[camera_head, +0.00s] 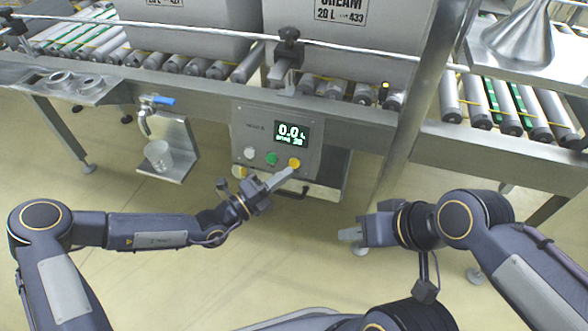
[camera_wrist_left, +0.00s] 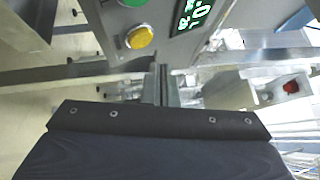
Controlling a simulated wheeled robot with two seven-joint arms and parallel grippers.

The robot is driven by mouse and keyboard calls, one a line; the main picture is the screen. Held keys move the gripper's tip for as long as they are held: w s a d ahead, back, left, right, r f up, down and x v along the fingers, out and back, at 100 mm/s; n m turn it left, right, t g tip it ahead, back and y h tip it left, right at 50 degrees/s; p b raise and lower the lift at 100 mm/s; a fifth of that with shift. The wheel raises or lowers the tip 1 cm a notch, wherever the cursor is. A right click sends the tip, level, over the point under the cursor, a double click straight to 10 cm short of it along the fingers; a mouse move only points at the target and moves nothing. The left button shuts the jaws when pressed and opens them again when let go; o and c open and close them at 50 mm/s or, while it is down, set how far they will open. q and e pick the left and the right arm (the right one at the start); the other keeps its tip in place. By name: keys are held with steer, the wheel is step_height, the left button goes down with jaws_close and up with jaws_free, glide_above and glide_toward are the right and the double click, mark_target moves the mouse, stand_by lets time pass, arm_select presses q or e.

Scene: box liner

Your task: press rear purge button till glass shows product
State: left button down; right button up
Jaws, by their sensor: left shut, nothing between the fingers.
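A control panel (camera_head: 240,125) on the conveyor's front carries a display (camera_head: 292,133) reading 0.0 L. Below it are a white button (camera_head: 250,154), a green button (camera_head: 271,158) and a yellow button (camera_head: 295,163); another yellow piece (camera_head: 239,172) sits lower left. I cannot read which is the rear purge button. The glass (camera_head: 158,155) stands on a small shelf below a tap; no product is visible in it. My left gripper (camera_head: 289,172) is shut and empty, just below the right yellow button, which also shows in the left wrist view (camera_wrist_left: 140,37). My right gripper (camera_head: 348,235) hangs apart, jaws unclear.
The tap (camera_head: 146,120) has a blue handle. Large grey boxes (camera_head: 340,50) stand on the roller conveyor behind a rail (camera_head: 220,36). A metal funnel (camera_head: 515,42) stands at upper right. A post (camera_head: 415,90) rises right of the panel. Open floor lies in front.

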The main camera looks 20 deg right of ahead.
arm_select(q)
steer(key=shift+w+d+f, duration=0.2)
steer(key=shift+w+d, duration=0.2)
steer(key=shift+w, duration=0.25)
steer(key=shift+d, duration=0.1)
stand_by(1.6)
steer(key=shift+w+d+f, duration=0.1)
steer(key=shift+w+d, duration=0.05)
steer(key=shift+w, duration=0.15)
steer(key=shift+w+d+f, duration=0.15)
steer(key=shift+w+d, duration=0.05)
steer(key=shift+w, duration=0.1)
stand_by(1.3)
steer(key=shift+s+a+r+p, duration=0.25)
steer(key=shift+s+a+p, duration=0.3)
steer(key=shift+p, duration=0.45)
steer(key=shift+s+d, duration=0.1)
